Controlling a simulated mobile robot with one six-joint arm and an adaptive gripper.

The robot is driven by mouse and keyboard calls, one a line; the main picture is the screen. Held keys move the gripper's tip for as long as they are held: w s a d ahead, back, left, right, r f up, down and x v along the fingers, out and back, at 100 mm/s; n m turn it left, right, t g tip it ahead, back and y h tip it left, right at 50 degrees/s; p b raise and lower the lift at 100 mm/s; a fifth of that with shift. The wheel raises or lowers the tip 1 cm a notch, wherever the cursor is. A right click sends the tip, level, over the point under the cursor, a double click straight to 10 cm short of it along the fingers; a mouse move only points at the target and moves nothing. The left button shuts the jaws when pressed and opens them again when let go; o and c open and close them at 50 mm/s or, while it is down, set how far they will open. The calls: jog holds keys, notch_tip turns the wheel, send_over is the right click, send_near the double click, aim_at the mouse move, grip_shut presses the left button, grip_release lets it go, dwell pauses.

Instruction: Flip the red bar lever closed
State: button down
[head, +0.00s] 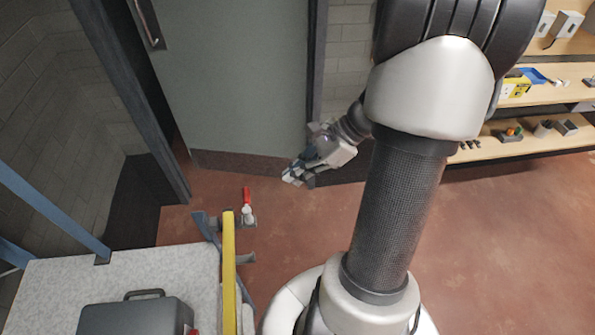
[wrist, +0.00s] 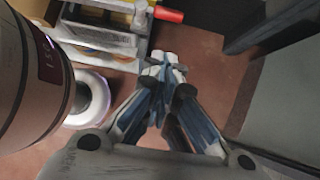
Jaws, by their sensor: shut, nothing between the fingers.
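The red bar lever (head: 247,198) stands out from a small metal valve fitting (head: 247,217) beside a yellow pipe, in the middle of the head view. In the wrist view the red lever (wrist: 168,14) shows at the top, pointing right from its fitting. My gripper (head: 290,179) is to the right of the lever and apart from it in the head view. Its fingertips meet in the wrist view (wrist: 163,62), with nothing between them. The lever lies beyond the fingertips there.
A yellow pipe (head: 229,270) runs along the edge of a light grey worktop (head: 50,285). A dark case (head: 138,316) lies on the worktop. A grey-green door (head: 235,75) stands behind. Shelves (head: 540,140) with small items are at the right. The reddish floor (head: 500,240) is clear.

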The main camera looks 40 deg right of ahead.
aim_at(245, 189)
jog(key=w+a+f+b, duration=0.2)
jog(key=w+a+f, duration=0.2)
jog(key=a+f, duration=0.1)
jog(key=shift+w+a+f+b, duration=0.25)
jog(key=shift+a+b, duration=0.1)
jog(key=shift+a, duration=0.45)
